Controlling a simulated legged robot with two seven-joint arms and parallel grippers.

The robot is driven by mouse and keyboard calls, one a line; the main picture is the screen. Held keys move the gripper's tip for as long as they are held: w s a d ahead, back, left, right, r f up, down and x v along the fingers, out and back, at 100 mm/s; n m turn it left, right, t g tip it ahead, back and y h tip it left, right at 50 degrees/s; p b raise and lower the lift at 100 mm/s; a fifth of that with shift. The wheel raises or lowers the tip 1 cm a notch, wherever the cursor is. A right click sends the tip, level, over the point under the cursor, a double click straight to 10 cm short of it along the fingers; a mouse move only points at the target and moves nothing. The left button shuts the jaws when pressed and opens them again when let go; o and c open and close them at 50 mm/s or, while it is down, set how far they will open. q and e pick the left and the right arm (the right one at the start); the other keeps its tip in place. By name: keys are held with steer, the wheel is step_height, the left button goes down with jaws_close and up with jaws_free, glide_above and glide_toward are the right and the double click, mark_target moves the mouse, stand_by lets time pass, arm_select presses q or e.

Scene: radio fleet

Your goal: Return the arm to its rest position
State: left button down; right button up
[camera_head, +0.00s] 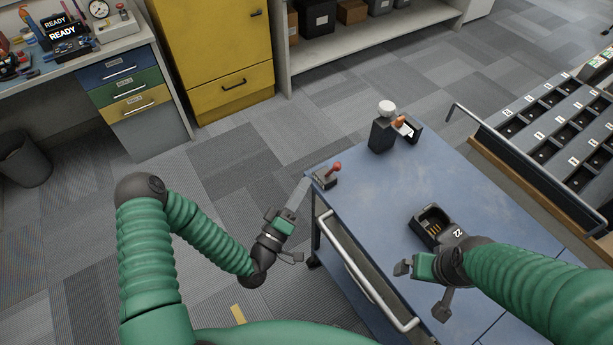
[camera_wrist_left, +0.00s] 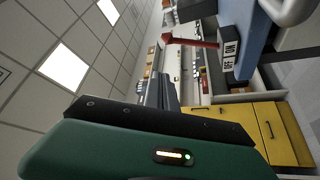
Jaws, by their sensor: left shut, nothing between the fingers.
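My left gripper (camera_head: 299,192) is shut and empty, off the left edge of the blue cart top (camera_head: 375,210) in the head view. Its long grey fingers point up toward the red-handled lever (camera_head: 331,171) at the cart's corner, and I cannot tell whether they are clear of the cart edge. In the left wrist view the dark gripper parts (camera_wrist_left: 165,120) show with nothing held, and the red lever (camera_wrist_left: 190,41) is ahead. My right gripper (camera_head: 404,268) hangs over the front of the cart beside a black socket (camera_head: 432,225); its finger gap is not clear.
A dark holder with a white knob (camera_head: 387,107) stands at the cart's back. The cart's handle rail (camera_head: 365,275) runs close to both arms. A slotted rack (camera_head: 548,115) stands at right, a yellow cabinet (camera_head: 215,45) behind. Carpet left of the cart is free.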

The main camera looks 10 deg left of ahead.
arm_select(q)
step_height(320, 180, down, 8)
steer(key=s+a+m+g+y, duration=0.1)
steer(key=a+m+g+y, duration=0.1)
steer(key=m+g, duration=0.8)
steer(key=s+a+r+g+y, duration=0.2)
steer(key=s+a+r+g, duration=0.1)
steer(key=s, duration=0.5)
steer(key=s+a+r+n+g+y, duration=0.1)
steer(key=s+a+r+g+y, duration=0.2)
steer(key=s+r, duration=0.3)
steer(key=shift+s+a+n+g+p, duration=0.3)
steer(key=shift+s+a+g+p, duration=0.15)
steer(key=shift+s+g, duration=0.35)
arm_select(e)
steer(key=shift+a+r, duration=0.55)
